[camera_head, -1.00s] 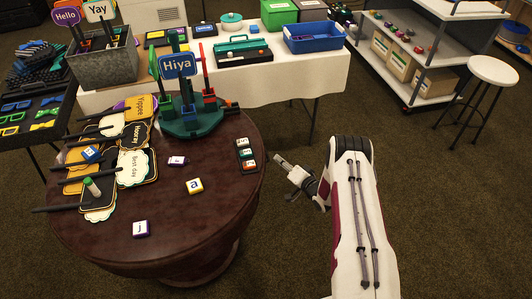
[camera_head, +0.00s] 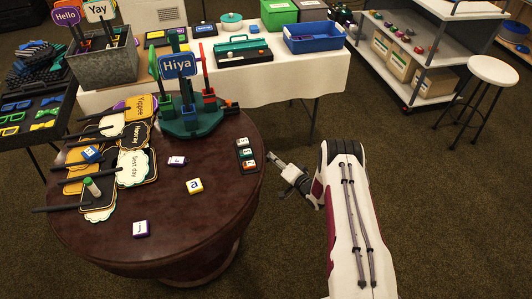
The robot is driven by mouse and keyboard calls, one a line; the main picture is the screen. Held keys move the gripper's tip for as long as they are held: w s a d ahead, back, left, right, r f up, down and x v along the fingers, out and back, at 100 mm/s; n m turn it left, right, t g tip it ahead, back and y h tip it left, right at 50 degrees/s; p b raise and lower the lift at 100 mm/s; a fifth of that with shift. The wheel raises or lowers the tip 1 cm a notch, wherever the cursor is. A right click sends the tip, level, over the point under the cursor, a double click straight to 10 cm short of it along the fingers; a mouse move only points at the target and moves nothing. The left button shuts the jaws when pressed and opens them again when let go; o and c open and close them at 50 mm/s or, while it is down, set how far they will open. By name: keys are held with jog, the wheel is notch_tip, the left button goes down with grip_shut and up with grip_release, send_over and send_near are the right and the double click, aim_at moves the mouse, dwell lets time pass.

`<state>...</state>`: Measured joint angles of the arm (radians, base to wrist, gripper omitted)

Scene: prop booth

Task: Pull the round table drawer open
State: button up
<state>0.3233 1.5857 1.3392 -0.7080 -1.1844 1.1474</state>
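The round table (camera_head: 190,225) is dark reddish-brown and stands at the left centre of the head view. Its side apron shows below the top, but no drawer front or handle can be made out from here. My gripper (camera_head: 272,158) is just off the table's right edge, beside the small block rack, with its tip pointing left toward the rim. Whether it touches the table cannot be told. Its fingers are too small and edge-on to show whether they are open or shut.
On the table are sign paddles (camera_head: 135,165), a green stand (camera_head: 190,122) with a "Hiya" sign, a block rack (camera_head: 246,153) and loose letter blocks (camera_head: 194,186). A white-clothed table (camera_head: 290,85) stands behind. A stool (camera_head: 494,70) is at right. Floor right of my arm is clear.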

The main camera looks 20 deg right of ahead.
jog(key=shift+x, duration=3.1)
jog(key=shift+c, duration=0.3)
grip_shut()
